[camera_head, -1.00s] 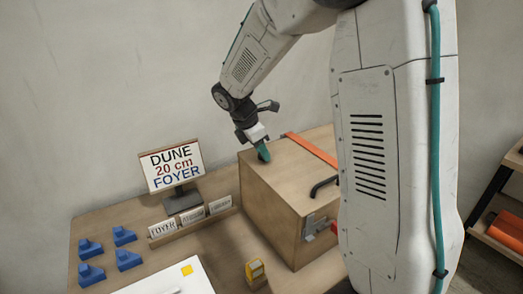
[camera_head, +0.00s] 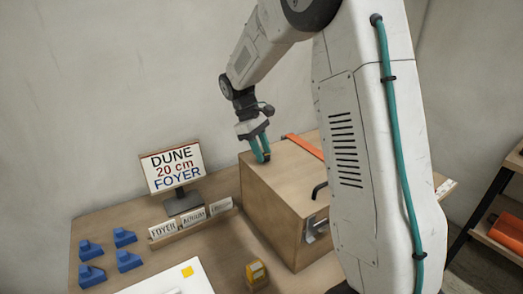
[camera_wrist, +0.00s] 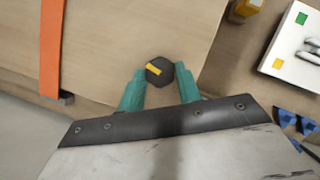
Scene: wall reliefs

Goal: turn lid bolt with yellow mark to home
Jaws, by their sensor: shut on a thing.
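The lid bolt (camera_wrist: 165,78) is a dark hexagonal head with a yellow bar mark (camera_wrist: 153,69) on its upper left part. It sits in the wooden lid near its edge. My gripper (camera_wrist: 159,77) has its two teal fingers on either side of the bolt head and is shut on it. In the camera_head view my gripper (camera_head: 262,158) points down at the back left corner of the lid of the wooden crate (camera_head: 268,222); the fingertips hide most of the bolt there. I see no home marking on the lid.
An orange strap (camera_head: 303,146) crosses the lid. A sign (camera_head: 173,167), blue blocks (camera_head: 91,249) and a yellow item (camera_head: 257,271) stand left of and before the crate.

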